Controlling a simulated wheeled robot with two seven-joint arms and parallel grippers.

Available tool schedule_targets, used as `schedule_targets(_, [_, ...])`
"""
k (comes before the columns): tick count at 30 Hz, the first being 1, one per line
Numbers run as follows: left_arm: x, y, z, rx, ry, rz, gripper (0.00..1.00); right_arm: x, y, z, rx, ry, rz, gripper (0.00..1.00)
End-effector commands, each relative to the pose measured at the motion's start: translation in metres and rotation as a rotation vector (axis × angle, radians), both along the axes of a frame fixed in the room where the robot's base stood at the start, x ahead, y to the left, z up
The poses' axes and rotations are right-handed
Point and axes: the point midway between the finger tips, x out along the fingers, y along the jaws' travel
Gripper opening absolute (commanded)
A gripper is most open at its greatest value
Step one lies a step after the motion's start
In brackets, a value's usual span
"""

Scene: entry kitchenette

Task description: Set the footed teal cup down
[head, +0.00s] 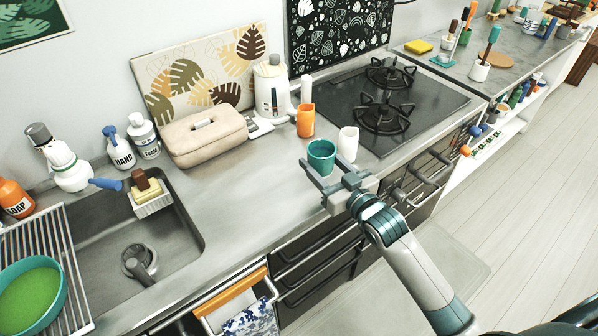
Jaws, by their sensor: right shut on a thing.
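The teal cup (321,155) is upright in the jaws of my right gripper (323,176), close to the counter's front edge. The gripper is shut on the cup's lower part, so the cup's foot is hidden. I cannot tell whether the cup touches the grey counter (255,190) or hangs just above it. My left gripper is not in view.
A white cup (347,144) stands just right of the teal cup, with an orange cup (306,120) behind. The black stove (425,105) is further right. A beige case (203,137) and the sink (135,240) lie left. Counter between sink and gripper is clear.

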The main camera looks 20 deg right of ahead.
Motion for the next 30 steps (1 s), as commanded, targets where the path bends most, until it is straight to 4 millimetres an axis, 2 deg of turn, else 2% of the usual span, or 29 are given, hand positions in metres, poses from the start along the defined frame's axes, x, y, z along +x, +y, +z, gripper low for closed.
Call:
schedule_targets(3, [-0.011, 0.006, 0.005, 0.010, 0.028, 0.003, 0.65, 0.018, 0.016, -0.012, 0.001, 0.002, -0.001, 0.26])
schedule_targets(10, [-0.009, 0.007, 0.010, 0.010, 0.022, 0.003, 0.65, 0.040, 0.037, -0.031, 0.000, 0.000, 0.000, 0.26])
schedule_targets(23, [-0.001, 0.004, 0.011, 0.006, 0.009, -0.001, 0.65, 0.043, 0.041, -0.036, -0.002, 0.000, 0.000, 0.26])
schedule_targets(30, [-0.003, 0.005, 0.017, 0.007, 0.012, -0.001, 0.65, 0.043, 0.041, -0.056, -0.002, 0.003, 0.000, 0.26])
